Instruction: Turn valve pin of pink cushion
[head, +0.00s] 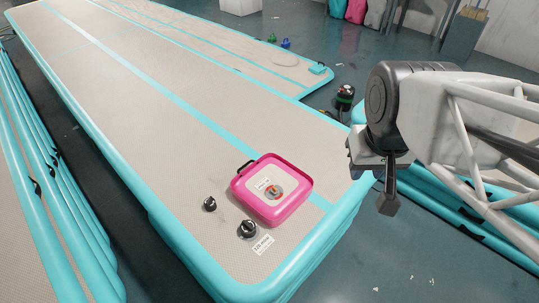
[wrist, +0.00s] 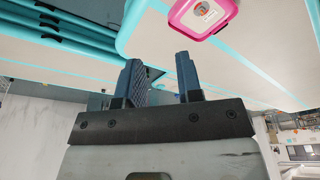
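The pink cushion (head: 292,206) lies flat on the near end of the beige and turquoise inflatable track (head: 150,95). Its beige top carries a round valve (head: 274,191) with a small red and grey centre, which I take to be the pin. A white label sits beside the valve. The cushion (wrist: 183,20) and valve (wrist: 201,8) also show at the top of the wrist view, upside down. My gripper (head: 388,204) is to the right of the cushion, apart from it, near the track's right edge. In the wrist view my gripper (wrist: 160,80) has its two fingers apart with nothing between them.
Two dark, shiny knob-like parts (head: 247,229) (head: 210,204) sit on the track left of the cushion. A paper label (head: 263,245) lies at the near edge. Stacked rolled tracks (head: 480,220) lie under my arm at right. A pump-like device (head: 345,97) stands behind.

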